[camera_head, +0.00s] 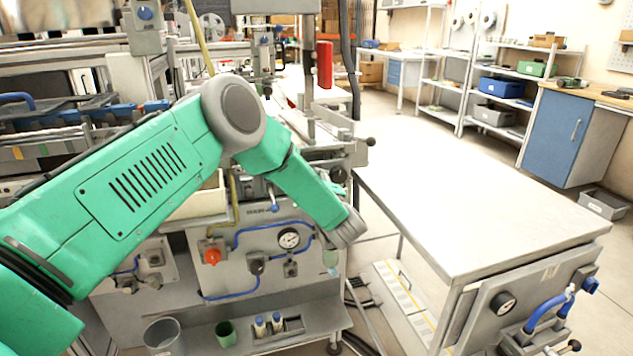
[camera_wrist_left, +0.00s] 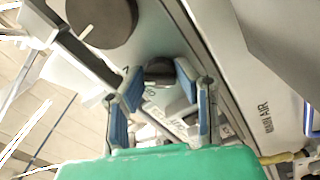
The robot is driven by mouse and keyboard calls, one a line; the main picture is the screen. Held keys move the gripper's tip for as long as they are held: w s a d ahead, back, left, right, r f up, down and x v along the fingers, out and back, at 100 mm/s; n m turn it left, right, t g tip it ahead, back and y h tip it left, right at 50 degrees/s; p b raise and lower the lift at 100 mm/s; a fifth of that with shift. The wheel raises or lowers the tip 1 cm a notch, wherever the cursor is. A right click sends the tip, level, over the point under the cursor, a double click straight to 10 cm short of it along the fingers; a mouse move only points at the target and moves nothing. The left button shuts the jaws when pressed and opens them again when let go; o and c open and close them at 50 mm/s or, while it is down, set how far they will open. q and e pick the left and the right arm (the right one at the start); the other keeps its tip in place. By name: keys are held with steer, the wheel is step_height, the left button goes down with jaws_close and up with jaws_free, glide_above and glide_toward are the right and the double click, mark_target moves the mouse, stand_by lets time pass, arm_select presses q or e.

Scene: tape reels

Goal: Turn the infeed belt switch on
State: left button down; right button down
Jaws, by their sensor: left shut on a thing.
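My left arm reaches from the left across the machine's grey front panel (camera_head: 272,268). My left gripper (camera_head: 331,258) is at the panel's right end, small and partly hidden behind the arm's wrist in the head view. In the left wrist view, the blue-padded fingers of the gripper (camera_wrist_left: 160,88) are on either side of a dark rounded knob (camera_wrist_left: 158,68) and shut on it. The knob seems to be the switch, but its label and setting are not readable. My right gripper is not in view.
The panel bears a red knob (camera_head: 212,256), a round gauge (camera_head: 289,239) and blue hoses. A pale table (camera_head: 480,190) stands to the right. A larger dark disc (camera_wrist_left: 101,20) is near the fingers.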

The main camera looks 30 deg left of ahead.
arm_select(q)
steer(key=shift+f, duration=0.2)
steer(key=c, duration=1.2)
jaws_free()
steer(key=shift+a, duration=0.1)
steer(key=v, duration=1.2)
steer(key=shift+w, duration=0.1)
steer(key=shift+f, duration=0.1)
